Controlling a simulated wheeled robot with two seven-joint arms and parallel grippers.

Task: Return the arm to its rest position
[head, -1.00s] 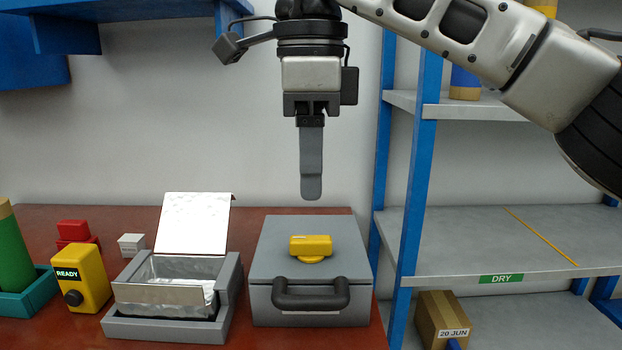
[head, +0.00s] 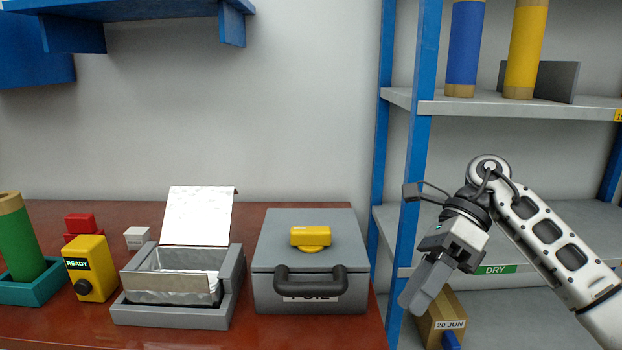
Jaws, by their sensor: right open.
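My right gripper (head: 424,287) hangs at the right of the head view, tilted down to the left. It is in front of the shelf rack, right of the grey case. Its fingers look empty; seen from the side, they overlap each other. My left gripper is not in view.
A grey case (head: 353,262) with a yellow latch (head: 310,237) stands on the red-brown table (head: 280,335). Left are an open foil-lined box (head: 232,300), a yellow READY box (head: 92,268) and a green cylinder (head: 22,245). The rack has a blue post (head: 410,180) and a carton (head: 440,310).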

